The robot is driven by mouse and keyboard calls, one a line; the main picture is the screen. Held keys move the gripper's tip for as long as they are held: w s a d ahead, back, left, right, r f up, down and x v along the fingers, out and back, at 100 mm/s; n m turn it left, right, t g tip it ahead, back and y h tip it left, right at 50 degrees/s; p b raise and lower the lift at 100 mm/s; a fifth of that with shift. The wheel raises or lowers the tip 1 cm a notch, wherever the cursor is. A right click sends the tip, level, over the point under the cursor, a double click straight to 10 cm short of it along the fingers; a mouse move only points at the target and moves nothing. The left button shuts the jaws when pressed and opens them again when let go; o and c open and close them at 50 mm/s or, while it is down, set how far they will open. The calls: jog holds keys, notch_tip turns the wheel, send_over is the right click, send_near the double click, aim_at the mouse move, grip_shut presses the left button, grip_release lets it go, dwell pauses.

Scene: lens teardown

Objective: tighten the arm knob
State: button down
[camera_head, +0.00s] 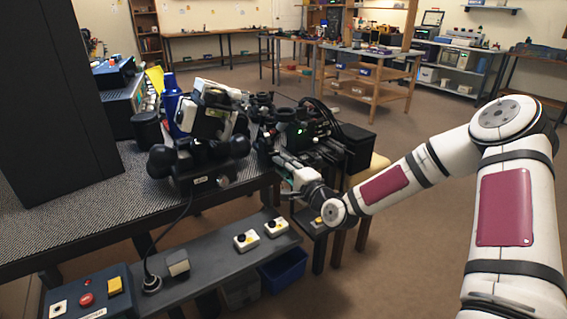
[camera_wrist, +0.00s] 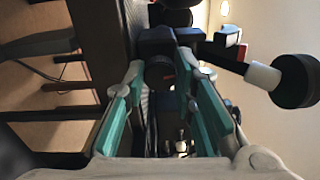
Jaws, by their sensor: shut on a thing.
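In the wrist view my gripper (camera_wrist: 161,66) has its two teal-padded fingers on either side of a dark round knob (camera_wrist: 160,75), which I take to be the arm knob. The gripper is shut on it, and the fingers cover its sides. In the head view my gripper (camera_head: 283,162) reaches in from the right to a dark mechanical assembly (camera_head: 312,130) beside the bench. The knob cannot be made out there, and its tightness cannot be told.
In the wrist view a black round end with a white collar (camera_wrist: 300,82) sticks out at the right, close to the fingers. The head view shows a dark bench (camera_head: 75,215), a lower shelf (camera_head: 205,270) with switch boxes, and a blue bin (camera_head: 283,270) below. Floor on the right is clear.

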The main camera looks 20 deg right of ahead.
jog(key=shift+m+p, duration=0.45)
jog(key=shift+m, duration=0.65)
jog(key=c, duration=1.3)
grip_release()
jog(key=shift+c, duration=0.2)
jog(key=v, duration=1.2)
